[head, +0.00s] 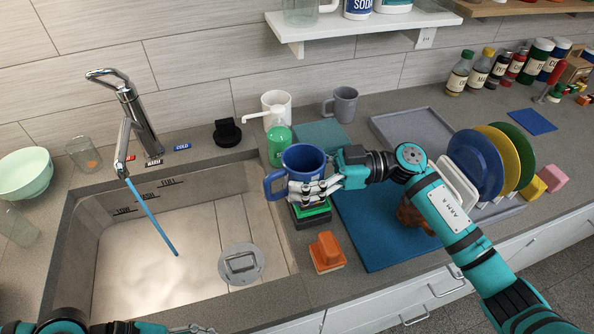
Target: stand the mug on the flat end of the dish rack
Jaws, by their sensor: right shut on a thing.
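A blue mug (304,157) is upright in my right gripper (314,188), with its handle to the left. The gripper is shut on the mug's near right side. The mug is above the sink's right edge, over a stack of green and dark sponges. The grey dish rack (388,124) is to the right on the counter. Its far left end is flat and bare, and my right arm hides part of its middle. Plates stand in its right part. My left gripper (192,328) shows only at the bottom edge, and its opening is unclear.
A blue mat (365,235) with a brown thing on it lies in front of the rack. A green soap bottle (279,146), a white pitcher (277,107) and a grey mug (345,104) stand behind the held mug. An orange block (326,250) is near the counter's front. Water runs into the sink.

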